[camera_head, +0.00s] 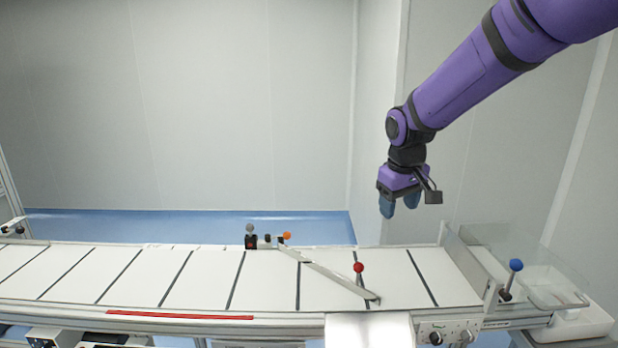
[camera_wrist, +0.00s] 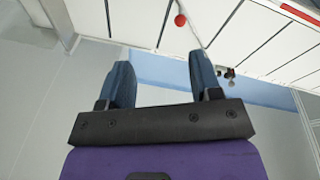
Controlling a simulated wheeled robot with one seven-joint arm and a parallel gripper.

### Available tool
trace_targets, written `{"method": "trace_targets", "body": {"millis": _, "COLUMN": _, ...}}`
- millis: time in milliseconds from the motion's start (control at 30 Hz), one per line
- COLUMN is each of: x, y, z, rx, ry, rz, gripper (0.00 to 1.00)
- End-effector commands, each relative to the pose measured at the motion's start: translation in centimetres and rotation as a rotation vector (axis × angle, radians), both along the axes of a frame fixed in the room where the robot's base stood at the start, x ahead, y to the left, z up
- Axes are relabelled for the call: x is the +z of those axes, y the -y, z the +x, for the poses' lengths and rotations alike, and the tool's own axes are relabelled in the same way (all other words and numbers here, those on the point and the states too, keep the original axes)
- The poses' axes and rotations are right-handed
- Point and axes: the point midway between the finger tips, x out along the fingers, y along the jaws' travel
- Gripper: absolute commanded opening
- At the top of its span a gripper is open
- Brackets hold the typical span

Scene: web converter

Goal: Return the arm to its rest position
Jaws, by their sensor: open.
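My purple arm reaches in from the upper right in the head view. My gripper (camera_head: 400,207) hangs at its end, pointing down, above and behind the right part of the conveyor. In the wrist view my gripper (camera_wrist: 160,78) shows two blue fingers spread apart with nothing between them. The gripper is open and empty and touches nothing.
The white conveyor (camera_head: 205,285) with black cross lines runs across the front. A diagonal bar (camera_head: 325,273) lies over it, near a red ball knob (camera_head: 358,267). A blue ball knob (camera_head: 516,265) stands by a clear bin (camera_head: 553,289) at right. Air around the arm is free.

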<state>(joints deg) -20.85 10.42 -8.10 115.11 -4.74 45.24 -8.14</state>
Motion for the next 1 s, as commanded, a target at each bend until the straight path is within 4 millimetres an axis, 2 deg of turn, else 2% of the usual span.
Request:
{"method": "trace_targets", "body": {"millis": 33, "x": 1.5, "y": 0.9, "z": -1.3, "rx": -0.020, "ry": 0.015, "rz": 0.016, "gripper": 0.58}}
{"method": "trace_targets", "body": {"millis": 200, "x": 5.1, "y": 3.6, "z": -5.7, "rx": -0.087, "ry": 0.057, "rz": 0.059, "gripper": 0.58}}
{"method": "trace_targets", "body": {"millis": 500, "x": 9.2, "y": 7.2, "z": -14.4, "rx": -0.196, "ry": 0.132, "rz": 0.120, "gripper": 0.58}}
{"method": "trace_targets", "body": {"millis": 733, "x": 10.5, "y": 9.2, "z": -21.3, "rx": -0.278, "ry": 0.197, "rz": 0.153, "gripper": 0.58}}
{"method": "trace_targets", "body": {"millis": 900, "x": 10.4, "y": 10.0, "z": -26.0, "rx": -0.336, "ry": 0.241, "rz": 0.169, "gripper": 0.58}}
{"method": "trace_targets", "body": {"millis": 1000, "x": 10.1, "y": 10.3, "z": -28.1, "rx": -0.361, "ry": 0.263, "rz": 0.174, "gripper": 0.58}}
